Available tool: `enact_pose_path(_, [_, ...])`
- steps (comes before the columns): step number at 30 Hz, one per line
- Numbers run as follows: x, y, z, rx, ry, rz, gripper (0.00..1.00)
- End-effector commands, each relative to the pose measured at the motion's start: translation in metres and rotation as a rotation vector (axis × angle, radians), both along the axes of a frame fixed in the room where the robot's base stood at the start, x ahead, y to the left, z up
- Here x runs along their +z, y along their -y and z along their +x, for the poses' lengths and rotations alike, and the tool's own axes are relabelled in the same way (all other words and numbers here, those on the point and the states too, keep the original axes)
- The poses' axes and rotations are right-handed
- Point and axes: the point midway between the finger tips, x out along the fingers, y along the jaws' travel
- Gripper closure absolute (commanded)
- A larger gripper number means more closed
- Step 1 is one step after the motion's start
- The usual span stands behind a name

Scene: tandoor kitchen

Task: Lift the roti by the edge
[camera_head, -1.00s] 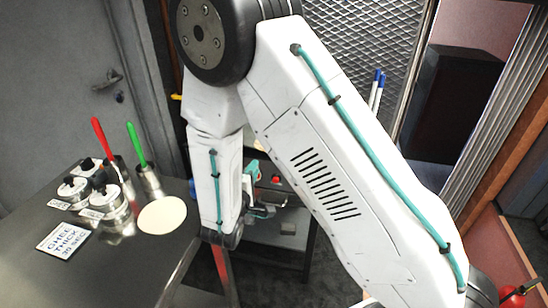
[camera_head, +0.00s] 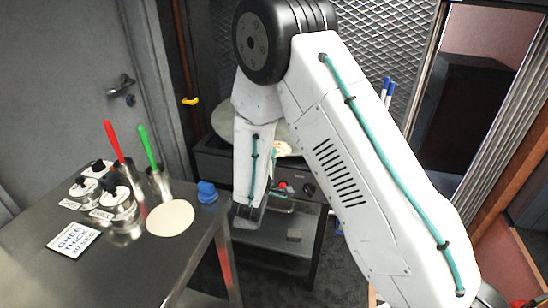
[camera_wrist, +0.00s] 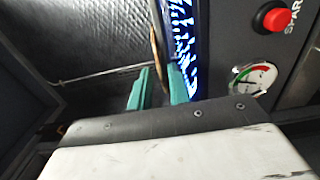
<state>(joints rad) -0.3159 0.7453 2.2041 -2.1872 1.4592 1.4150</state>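A pale roti with brown specks (camera_head: 281,149) shows partly behind my arm in the head view, at the round grey griddle (camera_head: 222,122). In the wrist view a thin brown edge (camera_wrist: 155,45), apparently the roti seen edge-on, runs down between the teal fingers of my gripper (camera_wrist: 160,82). The fingers stand apart, with a gap visible beside the edge; I cannot tell whether either touches it. In the head view my arm hides most of the gripper.
A cream disc (camera_head: 170,218) lies on the steel table (camera_head: 130,265), beside metal containers, a red-handled and a green-handled tool and a ghee card (camera_head: 74,238).

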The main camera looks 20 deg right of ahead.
Motion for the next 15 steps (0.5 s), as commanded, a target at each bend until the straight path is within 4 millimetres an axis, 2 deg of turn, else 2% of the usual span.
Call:
enact_pose_path(10, [-0.0001,0.0009,0.0022,0.001,-0.001,-0.001,0.81])
enact_pose_path(14, [-0.0001,0.0008,0.0021,0.001,-0.001,-0.001,0.99])
enact_pose_path(15, [-0.0001,0.0007,0.0021,0.001,-0.001,-0.001,1.0])
